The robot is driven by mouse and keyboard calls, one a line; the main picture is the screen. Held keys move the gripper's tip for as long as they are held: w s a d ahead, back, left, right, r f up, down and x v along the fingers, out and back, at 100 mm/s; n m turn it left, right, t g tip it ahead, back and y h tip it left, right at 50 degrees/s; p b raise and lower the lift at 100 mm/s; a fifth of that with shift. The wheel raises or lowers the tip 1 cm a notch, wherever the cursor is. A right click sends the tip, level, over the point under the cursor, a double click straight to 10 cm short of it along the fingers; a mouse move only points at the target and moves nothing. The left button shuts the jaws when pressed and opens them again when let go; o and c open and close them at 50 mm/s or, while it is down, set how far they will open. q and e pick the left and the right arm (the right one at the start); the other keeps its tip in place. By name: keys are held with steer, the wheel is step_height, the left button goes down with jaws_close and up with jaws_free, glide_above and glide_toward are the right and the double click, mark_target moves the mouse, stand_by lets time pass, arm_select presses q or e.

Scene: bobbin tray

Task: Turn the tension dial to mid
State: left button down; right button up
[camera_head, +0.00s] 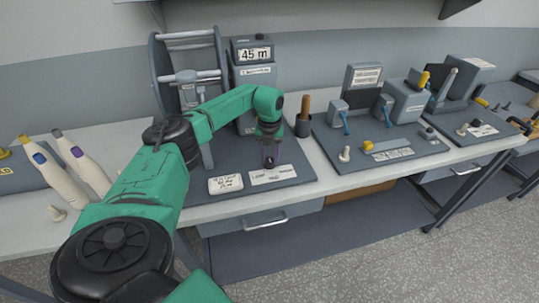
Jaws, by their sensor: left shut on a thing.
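My left arm, green and black, reaches in from the lower left to the dark base plate (208,170) of the winding station. My left gripper (269,162) points down at the plate, just behind a white label (272,175). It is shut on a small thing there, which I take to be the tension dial. The fingers hide the dial almost wholly, so its pointer and setting cannot be read. The label's print is too small to read. My right gripper is not in view.
A large reel (188,68) and a grey box reading 45 m (252,54) stand behind the arm. A second white card (225,184) lies at the left. A wooden-handled tool stands in a dark holder (303,127). Another fixture board (345,165) is at the right.

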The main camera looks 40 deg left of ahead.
mark_target(269, 159)
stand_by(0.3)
arm_select(q)
steer(key=shift+c, duration=2.2)
jaws_free()
steer(key=shift+r, duration=0.1)
step_height(269, 159, up, 14)
steer(key=b, duration=0.2)
steer(key=shift+r, duration=0.25)
